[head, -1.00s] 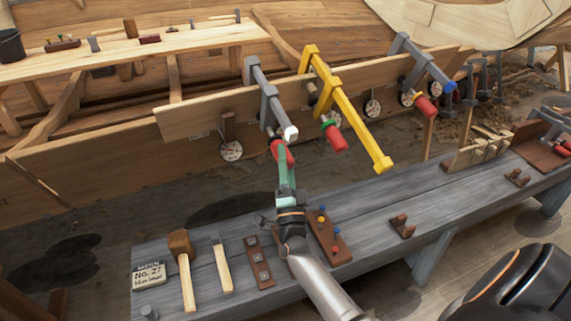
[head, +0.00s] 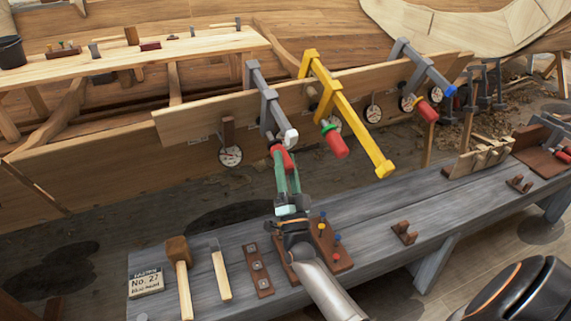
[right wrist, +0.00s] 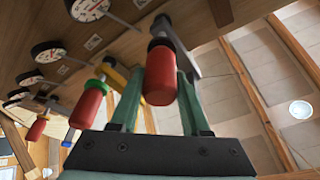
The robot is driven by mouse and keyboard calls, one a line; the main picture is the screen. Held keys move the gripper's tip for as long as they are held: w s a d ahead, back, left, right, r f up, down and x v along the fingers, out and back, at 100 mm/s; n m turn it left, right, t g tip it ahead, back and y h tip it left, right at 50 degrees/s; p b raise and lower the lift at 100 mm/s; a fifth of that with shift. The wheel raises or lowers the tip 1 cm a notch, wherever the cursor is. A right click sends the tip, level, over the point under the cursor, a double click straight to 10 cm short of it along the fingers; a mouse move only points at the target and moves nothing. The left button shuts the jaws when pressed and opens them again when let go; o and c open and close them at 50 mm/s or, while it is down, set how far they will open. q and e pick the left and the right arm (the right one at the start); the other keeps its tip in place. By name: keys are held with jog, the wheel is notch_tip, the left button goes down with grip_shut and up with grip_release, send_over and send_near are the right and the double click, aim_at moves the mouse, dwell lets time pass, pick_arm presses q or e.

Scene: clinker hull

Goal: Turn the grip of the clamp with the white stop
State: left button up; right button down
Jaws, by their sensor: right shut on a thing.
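The clamp with the white stop (head: 291,136) is grey (head: 258,84) and sits on the plank edge, left of the yellow clamp. Its red grip (head: 288,158) hangs below the bar on a dark collar. My right gripper (head: 283,170) reaches up from the bench side, shut on this red grip. In the right wrist view the red grip (right wrist: 160,76) stands between my two green fingers, and the grey bar runs behind it. The finger contact faces are partly hidden. My left gripper is not in view.
A yellow clamp (head: 347,113) with a green collar and red grip is close on the right. A grey clamp with a blue stop (head: 450,91) is farther right. Round dials (head: 231,155) hang along the plank. The bench (head: 370,235) below carries a mallet (head: 181,275) and peg racks.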

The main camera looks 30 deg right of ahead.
jog(key=shift+c, duration=1.9)
grip_release()
jog(key=b+v, duration=0.1)
jog(key=v, duration=1.1)
jog(key=shift+s+f, duration=0.15)
jog(key=shift+s, duration=0.05)
